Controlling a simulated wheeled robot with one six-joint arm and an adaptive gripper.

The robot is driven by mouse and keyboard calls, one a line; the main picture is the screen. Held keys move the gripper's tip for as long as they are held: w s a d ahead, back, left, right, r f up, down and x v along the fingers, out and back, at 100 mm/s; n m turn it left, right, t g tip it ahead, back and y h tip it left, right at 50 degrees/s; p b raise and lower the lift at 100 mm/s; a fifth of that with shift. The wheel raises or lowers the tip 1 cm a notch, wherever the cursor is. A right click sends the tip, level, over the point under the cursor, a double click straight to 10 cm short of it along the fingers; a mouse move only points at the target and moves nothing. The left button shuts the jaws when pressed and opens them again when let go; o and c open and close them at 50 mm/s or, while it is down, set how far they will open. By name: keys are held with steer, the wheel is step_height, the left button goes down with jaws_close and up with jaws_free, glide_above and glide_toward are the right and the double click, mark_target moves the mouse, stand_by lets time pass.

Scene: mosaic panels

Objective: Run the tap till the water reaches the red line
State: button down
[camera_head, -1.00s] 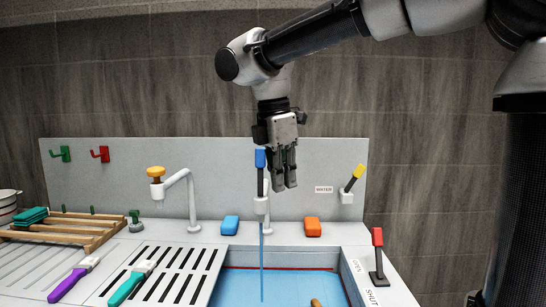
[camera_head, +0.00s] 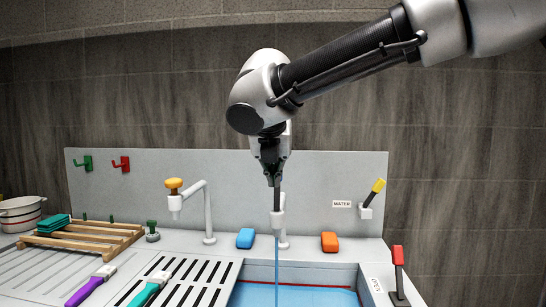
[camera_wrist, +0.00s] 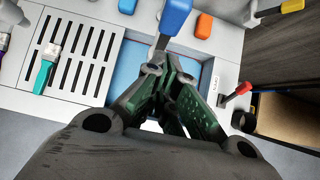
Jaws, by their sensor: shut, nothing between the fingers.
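A white tap (camera_head: 277,219) stands behind the basin (camera_head: 235,290), and a thin blue stream (camera_head: 277,250) falls from it. Its dark lever (camera_head: 277,200) stands upright. The lever's blue handle is hidden behind my gripper (camera_head: 273,180) in the head view but shows in the wrist view (camera_wrist: 175,15). My gripper is shut and empty, pointing down in front of the lever; I cannot tell whether it touches. The red line (camera_head: 310,286) runs along the basin's back wall. Blue water (camera_head: 320,299) shows just below it; the exact gap is hard to tell.
Blue (camera_head: 245,238) and orange (camera_head: 329,242) sponges lie behind the basin. A second tap (camera_head: 208,215) has an orange-yellow knob. A yellow-tipped lever (camera_head: 373,195) sits beside the "WATER" label. A red-handled lever (camera_head: 398,270) stands right. Brushes (camera_head: 90,285) and a wooden rack (camera_head: 85,238) lie left.

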steer(key=w, duration=0.3)
steer(key=shift+w+d+f, duration=0.15)
steer(key=shift+w+d, duration=0.2)
steer(key=w+g, duration=0.3)
steer(key=shift+w+d+r+y, duration=0.3)
steer(key=shift+w+d+r, duration=0.05)
steer(key=shift+d, duration=0.05)
steer(key=shift+w+g, duration=0.3)
steer(key=shift+w, duration=0.25)
